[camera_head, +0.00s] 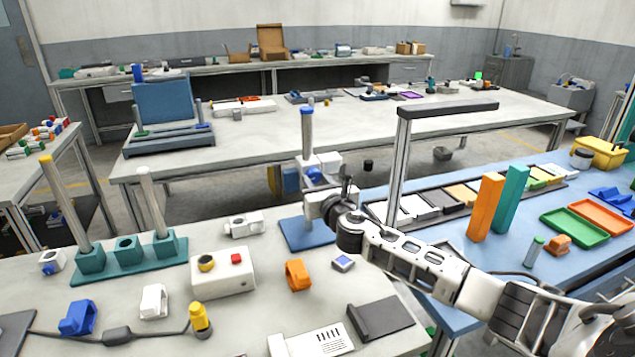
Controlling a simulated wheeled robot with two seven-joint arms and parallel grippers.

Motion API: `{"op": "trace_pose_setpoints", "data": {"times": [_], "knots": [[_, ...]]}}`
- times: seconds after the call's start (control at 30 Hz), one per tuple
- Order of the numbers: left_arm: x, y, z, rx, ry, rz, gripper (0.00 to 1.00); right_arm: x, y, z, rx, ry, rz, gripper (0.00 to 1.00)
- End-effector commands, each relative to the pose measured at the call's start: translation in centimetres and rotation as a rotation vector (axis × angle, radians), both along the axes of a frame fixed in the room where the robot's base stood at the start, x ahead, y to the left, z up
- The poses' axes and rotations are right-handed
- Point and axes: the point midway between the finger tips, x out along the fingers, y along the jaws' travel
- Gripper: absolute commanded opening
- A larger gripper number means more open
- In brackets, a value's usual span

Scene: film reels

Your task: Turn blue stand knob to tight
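The blue stand has a flat blue base (301,238) on the near bench and an upright grey post (307,130) with a blue cap. A blue knob (314,174) shows on the white clamp body partway up the post. My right gripper (333,187) is at the stand, just below and to the right of the knob. My wrist and hand hide the lower post and part of the clamp. I cannot tell whether the fingers touch the knob, or whether they are open or shut. My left gripper is out of view.
A teal stand (127,258) with two posts is at the left. A white control box (222,275) and an orange clip (298,275) lie nearer. A tall grey frame (397,165) stands close behind my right arm. Orange (485,207) and teal (511,198) blocks stand to the right.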

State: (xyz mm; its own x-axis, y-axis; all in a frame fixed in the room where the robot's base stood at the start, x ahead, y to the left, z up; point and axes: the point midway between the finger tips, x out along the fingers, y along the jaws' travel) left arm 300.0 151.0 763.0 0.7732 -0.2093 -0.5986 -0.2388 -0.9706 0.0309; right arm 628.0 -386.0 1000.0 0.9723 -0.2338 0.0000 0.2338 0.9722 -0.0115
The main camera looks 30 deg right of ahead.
Motion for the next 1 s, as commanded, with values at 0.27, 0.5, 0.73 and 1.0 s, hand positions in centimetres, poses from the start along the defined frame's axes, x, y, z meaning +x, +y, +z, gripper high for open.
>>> {"op": "trace_pose_setpoints", "data": {"times": [0.27,0.5,0.73,1.0], "knots": [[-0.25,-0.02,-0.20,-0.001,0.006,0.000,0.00,-0.02,0.05,-0.06,0.043,-0.009,0.001,0.07],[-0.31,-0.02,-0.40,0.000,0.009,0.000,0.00,-0.02,0.09,-0.09,0.183,-0.043,0.000,0.07],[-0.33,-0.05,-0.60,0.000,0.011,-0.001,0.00,-0.01,0.12,-0.09,0.370,-0.088,0.000,0.07],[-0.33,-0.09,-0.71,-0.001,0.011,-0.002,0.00,-0.01,0.14,-0.07,0.565,-0.135,0.000,0.07]]}}
